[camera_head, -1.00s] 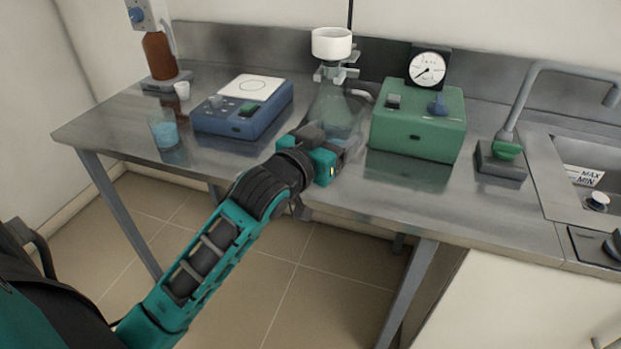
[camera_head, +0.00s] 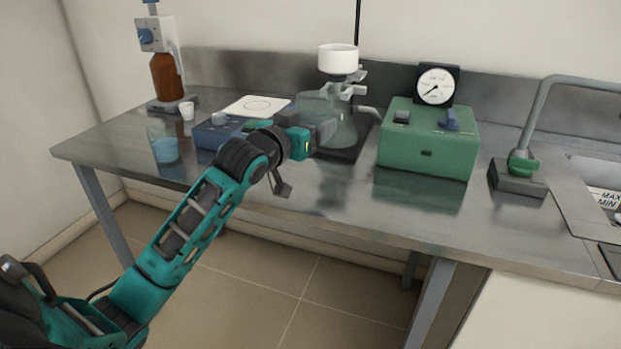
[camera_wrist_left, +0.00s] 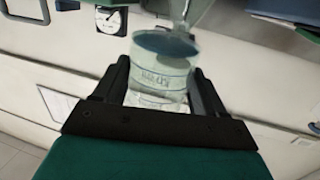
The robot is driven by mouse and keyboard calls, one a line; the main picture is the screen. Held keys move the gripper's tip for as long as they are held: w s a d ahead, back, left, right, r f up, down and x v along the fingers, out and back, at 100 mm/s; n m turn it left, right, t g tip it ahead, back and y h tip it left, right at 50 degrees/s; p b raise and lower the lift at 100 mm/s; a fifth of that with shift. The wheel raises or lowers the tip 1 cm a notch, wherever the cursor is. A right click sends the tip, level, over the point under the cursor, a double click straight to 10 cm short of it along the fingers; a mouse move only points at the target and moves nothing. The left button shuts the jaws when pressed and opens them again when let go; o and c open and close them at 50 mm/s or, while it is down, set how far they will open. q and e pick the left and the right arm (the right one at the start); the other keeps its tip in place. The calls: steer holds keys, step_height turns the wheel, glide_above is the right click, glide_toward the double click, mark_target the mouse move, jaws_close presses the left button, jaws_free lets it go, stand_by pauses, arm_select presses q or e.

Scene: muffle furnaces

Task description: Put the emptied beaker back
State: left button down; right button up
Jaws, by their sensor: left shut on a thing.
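My left gripper (camera_head: 320,130) is shut on a clear glass beaker. In the left wrist view the beaker (camera_wrist_left: 158,80) shows between the two fingers, with printed markings on its wall. In the head view it is hard to tell apart from the glass flask (camera_head: 342,130) behind the gripper. The flask carries a white funnel (camera_head: 338,59) on top, held by a clamp. My right gripper is not in view.
Another beaker with blue liquid (camera_head: 165,150) stands at the left of the bench (camera_head: 330,205). A blue device with a white plate (camera_head: 257,106), a small white cup (camera_head: 187,111) and a brown bottle (camera_head: 167,77) are nearby. A green pump box (camera_head: 428,148) stands right of the flask.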

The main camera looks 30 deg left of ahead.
mark_target(310, 187)
arm_select(q)
step_height(310, 187, down, 4)
steer(key=shift+r+b, duration=0.1)
steer(key=shift+b, duration=0.2)
steer(key=shift+f+b, duration=0.85)
steer(key=shift+f, duration=2.45)
steer(key=shift+f, duration=0.15)
steer(key=shift+c, duration=0.4)
jaws_free()
steer(key=s+p, duration=0.1)
steer(key=s, duration=1.1)
steer(key=shift+d+r+p, duration=0.25)
steer(key=shift+r+p, duration=0.1)
steer(key=shift+r, duration=0.1)
